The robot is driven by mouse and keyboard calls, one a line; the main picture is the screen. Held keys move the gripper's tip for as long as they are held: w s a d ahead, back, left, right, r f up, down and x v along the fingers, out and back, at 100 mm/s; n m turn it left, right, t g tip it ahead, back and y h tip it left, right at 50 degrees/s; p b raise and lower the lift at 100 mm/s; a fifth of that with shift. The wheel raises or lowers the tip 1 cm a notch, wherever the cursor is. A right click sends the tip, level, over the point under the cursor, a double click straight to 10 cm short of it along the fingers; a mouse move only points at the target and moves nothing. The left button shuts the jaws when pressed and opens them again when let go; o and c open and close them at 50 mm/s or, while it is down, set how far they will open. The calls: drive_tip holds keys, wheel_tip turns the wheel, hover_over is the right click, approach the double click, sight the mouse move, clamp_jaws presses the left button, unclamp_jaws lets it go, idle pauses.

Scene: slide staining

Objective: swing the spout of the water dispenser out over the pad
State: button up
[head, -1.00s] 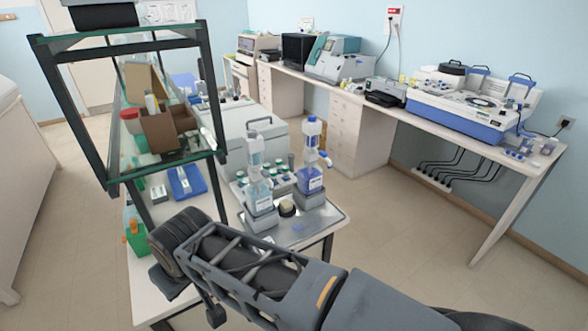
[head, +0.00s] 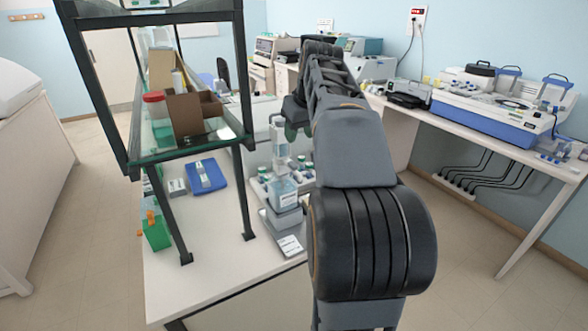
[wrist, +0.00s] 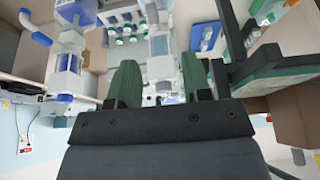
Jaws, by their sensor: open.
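Two bottle dispensers stand on the bench; I cannot tell which holds water. One (head: 283,180), with a clear upper part and pale blue liquid, stands left of my arm in the head view. The other (wrist: 68,62), with a blue spout (wrist: 36,28), shows at the left in the inverted wrist view; my arm hides it in the head view. My gripper (wrist: 160,82) is open, its green fingers apart with nothing held. A dispenser body (wrist: 161,50) shows beyond the gap between them. I cannot make out the pad clearly.
A glass shelf on a dark frame (head: 246,120) stands close left of my gripper, carrying a brown box (head: 194,112). A blue tray (head: 204,176) lies beneath it. Small bottles (head: 302,172) stand behind the dispenser. The bench front (head: 205,285) is clear.

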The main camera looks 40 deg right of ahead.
sight(293, 164)
drive_tip(key=x, duration=0.4)
drive_tip(key=d+x, duration=0.1)
drive_tip(key=x, duration=0.8)
drive_tip(key=shift+w+d+f, duration=0.15)
drive_tip(key=shift+w+f, duration=0.05)
drive_tip(key=shift+c, duration=0.2)
clamp_jaws()
